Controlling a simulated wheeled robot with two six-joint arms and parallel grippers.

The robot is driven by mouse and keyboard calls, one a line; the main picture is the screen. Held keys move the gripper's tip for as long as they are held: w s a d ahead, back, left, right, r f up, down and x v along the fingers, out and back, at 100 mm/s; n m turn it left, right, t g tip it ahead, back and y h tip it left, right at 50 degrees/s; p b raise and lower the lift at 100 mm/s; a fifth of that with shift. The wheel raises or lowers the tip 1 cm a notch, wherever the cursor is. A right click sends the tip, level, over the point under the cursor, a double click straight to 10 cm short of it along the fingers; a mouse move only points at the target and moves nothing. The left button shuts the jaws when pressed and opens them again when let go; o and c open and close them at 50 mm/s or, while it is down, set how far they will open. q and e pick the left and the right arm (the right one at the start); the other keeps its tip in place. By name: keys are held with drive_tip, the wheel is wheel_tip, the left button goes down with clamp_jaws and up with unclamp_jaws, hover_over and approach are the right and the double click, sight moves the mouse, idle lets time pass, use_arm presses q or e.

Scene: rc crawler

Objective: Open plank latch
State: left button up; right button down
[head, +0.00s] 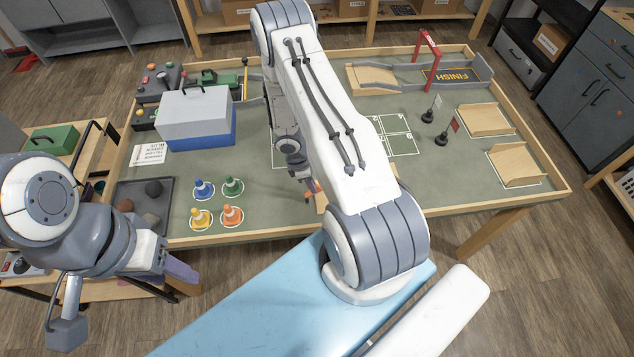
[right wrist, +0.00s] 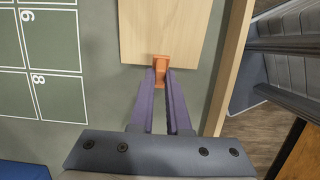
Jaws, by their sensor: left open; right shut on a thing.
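A light wooden plank (right wrist: 165,25) lies on the grey-green table top in the right wrist view. An orange latch (right wrist: 159,66) stands at its near end. My right gripper (right wrist: 160,76) has its purple fingers shut on this latch, one finger on each side. In the head view my right arm hides most of the plank, and only a small strip of wood (head: 321,203) shows near the table's front edge. My left gripper (head: 181,270) is open and empty, off the front left of the table, away from the plank.
Several cones (head: 231,214) stand on white circles left of my right arm. A grey-and-blue box (head: 195,120) stands behind them, and a tray of stones (head: 143,228) lies at the front left. A raised wooden rim (right wrist: 228,70) runs close beside my right gripper.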

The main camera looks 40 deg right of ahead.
drive_tip(key=shift+w+a+g+h+b, duration=0.35)
drive_tip(key=shift+a+g+h+b, duration=0.2)
drive_tip(key=shift+h, duration=0.25)
drive_tip(key=a+g+h+b, duration=0.1)
drive_tip(key=h+b, duration=0.1)
drive_tip(key=b, duration=0.3)
drive_tip(key=w+a+f+g+h+b, duration=0.1)
drive_tip(key=g+h+b, duration=0.1)
drive_tip(key=b, duration=0.3)
drive_tip(key=w+a+f+g+h+b, duration=0.1)
drive_tip(key=a+h+b, duration=0.1)
drive_tip(key=h+b, duration=0.1)
drive_tip(key=shift+w+g+h+b, duration=0.15)
drive_tip(key=shift+g+h+b, duration=0.25)
drive_tip(key=shift+b, duration=0.5)
drive_tip(key=shift+w+a+h+b, duration=0.15)
drive_tip(key=shift+h+b, duration=0.25)
drive_tip(key=shift+b, duration=0.5)
drive_tip(key=shift+r+g, duration=0.1)
drive_tip(key=shift+g, duration=0.25)
drive_tip(key=c, duration=0.9)
unclamp_jaws()
drive_tip(key=shift+r, duration=0.1)
